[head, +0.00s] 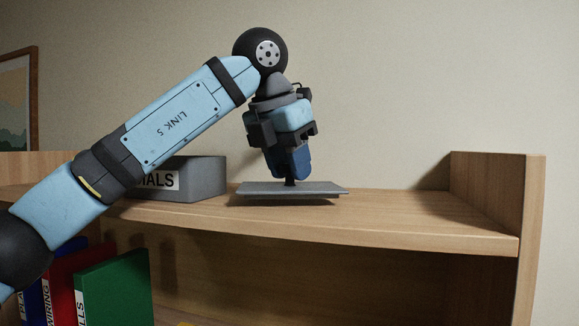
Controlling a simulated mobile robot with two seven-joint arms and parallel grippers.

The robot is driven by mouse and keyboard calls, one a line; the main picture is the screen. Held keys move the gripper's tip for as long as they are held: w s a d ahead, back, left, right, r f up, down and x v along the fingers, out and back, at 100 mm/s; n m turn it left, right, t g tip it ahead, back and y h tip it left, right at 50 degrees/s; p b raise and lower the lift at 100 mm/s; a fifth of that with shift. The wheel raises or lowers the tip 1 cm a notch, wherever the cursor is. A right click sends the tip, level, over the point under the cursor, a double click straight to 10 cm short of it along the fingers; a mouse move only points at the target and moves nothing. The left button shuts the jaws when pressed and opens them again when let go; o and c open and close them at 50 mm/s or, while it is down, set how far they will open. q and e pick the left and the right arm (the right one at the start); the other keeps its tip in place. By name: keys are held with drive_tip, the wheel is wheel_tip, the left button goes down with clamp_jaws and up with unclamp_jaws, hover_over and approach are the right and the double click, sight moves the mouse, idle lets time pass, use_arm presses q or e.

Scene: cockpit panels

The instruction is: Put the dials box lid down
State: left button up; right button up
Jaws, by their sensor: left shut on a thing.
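The dials box (205,178) is a grey box with a partly covered white label on the wooden shelf top, left of centre, behind my left arm. The lid (292,188) is a flat grey plate with a small dark knob, to the right of the box. My left gripper (290,178) points down and is shut on the lid's knob. The fingertips hide most of the knob. My right gripper is not in view.
The wooden shelf top (430,215) is clear to the right of the lid, up to a raised end panel (535,210). Below on the left stand binders, including a green one (115,288) and a red one (68,285). A framed picture (18,95) hangs on the wall.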

use_arm(q)
drive_tip(key=shift+w+a+f, duration=0.1)
drive_tip(key=shift+w+f, duration=0.05)
drive_tip(key=shift+f, duration=0.35)
drive_tip(key=shift+s, duration=0.2)
